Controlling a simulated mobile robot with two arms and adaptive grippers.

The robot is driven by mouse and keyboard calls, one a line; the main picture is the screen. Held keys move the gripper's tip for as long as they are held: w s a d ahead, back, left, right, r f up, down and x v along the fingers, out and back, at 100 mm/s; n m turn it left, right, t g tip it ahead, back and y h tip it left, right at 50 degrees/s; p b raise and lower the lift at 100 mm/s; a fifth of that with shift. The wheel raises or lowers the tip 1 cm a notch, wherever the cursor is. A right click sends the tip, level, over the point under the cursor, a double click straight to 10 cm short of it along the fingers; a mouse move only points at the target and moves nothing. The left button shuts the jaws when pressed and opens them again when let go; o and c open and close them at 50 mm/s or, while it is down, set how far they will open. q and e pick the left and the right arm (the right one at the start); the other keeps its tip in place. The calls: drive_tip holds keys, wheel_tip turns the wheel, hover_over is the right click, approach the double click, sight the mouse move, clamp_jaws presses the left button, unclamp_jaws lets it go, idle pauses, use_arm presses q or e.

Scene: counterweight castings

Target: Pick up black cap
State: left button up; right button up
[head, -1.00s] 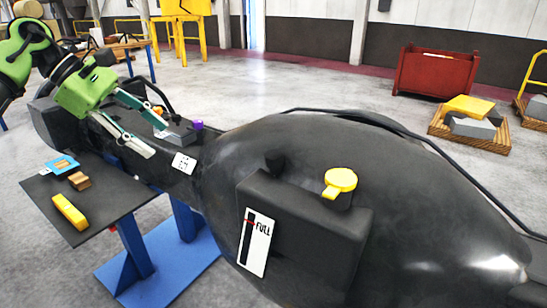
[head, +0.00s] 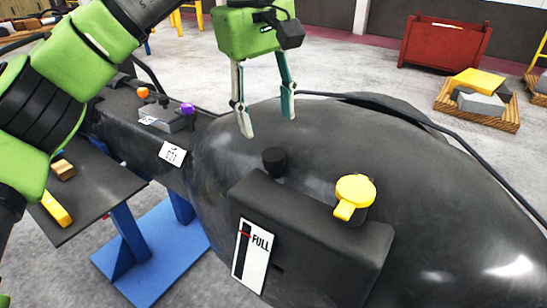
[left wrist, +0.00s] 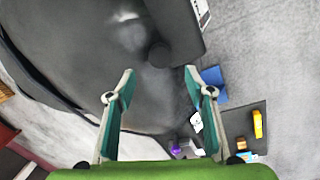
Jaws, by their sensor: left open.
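The black cap (head: 275,161) is a short dark cylinder on top of the large black rounded casting (head: 440,210), behind the boxy raised block. My left gripper (head: 267,126) is open and empty, pointing down above and slightly behind the cap, with a gap between them. In the left wrist view the black cap (left wrist: 160,54) shows just beyond the open fingertips (left wrist: 159,72), roughly centred between them. My right gripper is in neither view.
A yellow cap (head: 355,190) stands right of the black one. A white FULL gauge plate (head: 252,254) is on the block's front. Orange and purple (head: 187,109) knobs sit at left. A grey side shelf (head: 95,190) holds small blocks. A cable runs behind the casting.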

use_arm(q)
hover_over(273, 154)
drive_tip(key=f, duration=0.4)
drive_tip(key=shift+a+p, duration=0.25)
drive_tip(key=shift+p, duration=0.05)
drive_tip(key=shift+f, duration=0.35)
drive_tip(key=shift+d+f, duration=0.1)
drive_tip(key=shift+f, duration=0.1)
wheel_tip(273, 154, down, 4)
drive_tip(key=p, duration=0.2)
drive_tip(key=shift+d+f+p, duration=0.15)
drive_tip(key=shift+p, duration=0.25)
drive_tip(key=shift+f, duration=0.25)
drive_tip(key=c, duration=1.1)
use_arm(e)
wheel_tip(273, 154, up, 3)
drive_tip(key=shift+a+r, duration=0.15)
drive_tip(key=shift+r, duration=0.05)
